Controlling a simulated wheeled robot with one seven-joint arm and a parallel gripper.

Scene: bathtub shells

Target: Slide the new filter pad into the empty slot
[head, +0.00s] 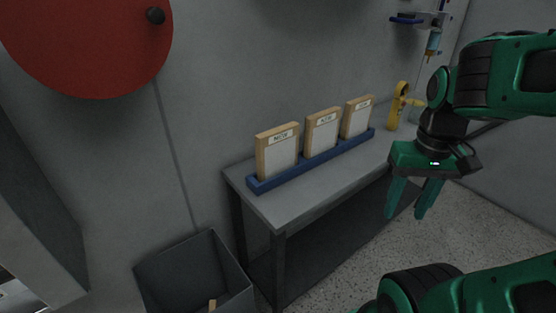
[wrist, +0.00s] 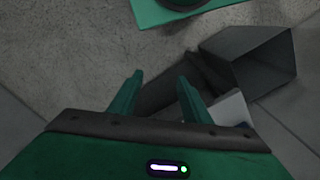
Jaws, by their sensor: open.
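Three filter pads with light wooden frames and "NEW" labels stand upright in a row: the left pad (head: 278,152), the middle pad (head: 321,131) and the right pad (head: 357,118). They stand in a blue rack (head: 262,184) on a grey table. My gripper (head: 405,213) is open and empty, in front of the table's right part and apart from the pads. Its two spread fingers also show in the wrist view (wrist: 160,77), with only floor and furniture beyond them. I cannot make out the empty slot in either view.
A dark open bin (head: 165,274) stands on the floor left of the table (head: 283,208), with a small wooden piece (head: 212,304) inside. A yellow object (head: 393,108) stands at the table's far end. A red disc (head: 85,45) with a black knob is at upper left.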

